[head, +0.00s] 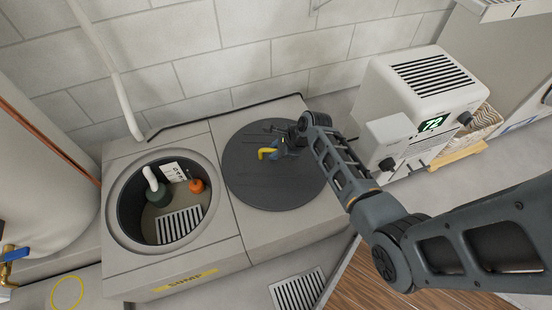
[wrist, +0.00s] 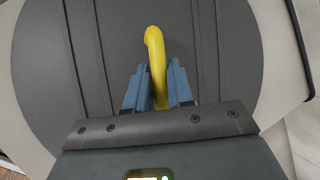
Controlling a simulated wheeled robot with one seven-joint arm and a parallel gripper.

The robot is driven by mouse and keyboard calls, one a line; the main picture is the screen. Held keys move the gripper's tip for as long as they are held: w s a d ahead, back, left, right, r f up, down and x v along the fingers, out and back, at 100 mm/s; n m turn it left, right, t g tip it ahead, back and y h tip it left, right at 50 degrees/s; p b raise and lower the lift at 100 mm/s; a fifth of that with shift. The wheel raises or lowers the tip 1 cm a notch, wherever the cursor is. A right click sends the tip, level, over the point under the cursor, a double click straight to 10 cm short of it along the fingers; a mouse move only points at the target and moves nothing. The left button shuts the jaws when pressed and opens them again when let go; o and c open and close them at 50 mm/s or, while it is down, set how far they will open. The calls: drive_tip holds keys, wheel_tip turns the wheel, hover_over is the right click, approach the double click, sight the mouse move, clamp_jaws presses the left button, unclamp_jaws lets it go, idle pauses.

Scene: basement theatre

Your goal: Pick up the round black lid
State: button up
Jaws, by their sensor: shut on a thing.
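The round black lid (head: 280,188) lies flat on the right half of the grey sump box, with a yellow handle (head: 266,153) standing on it. In the wrist view the lid (wrist: 110,60) fills most of the picture, with ridges running along it. The yellow handle (wrist: 155,50) sits between the blue fingers of my gripper (wrist: 158,88). My gripper (head: 277,150) reaches in from the right and is shut on the handle. The lid appears to rest on the box top; I cannot tell any gap beneath it.
Left of the lid is an open round pit (head: 143,205) holding a green pump, an orange float and a grate. A white dehumidifier (head: 420,95) stands to the right, with a basket (head: 487,122) beside it. A white pipe (head: 112,75) rises at the back left.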

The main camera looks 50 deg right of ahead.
clamp_jaws()
idle(0.8)
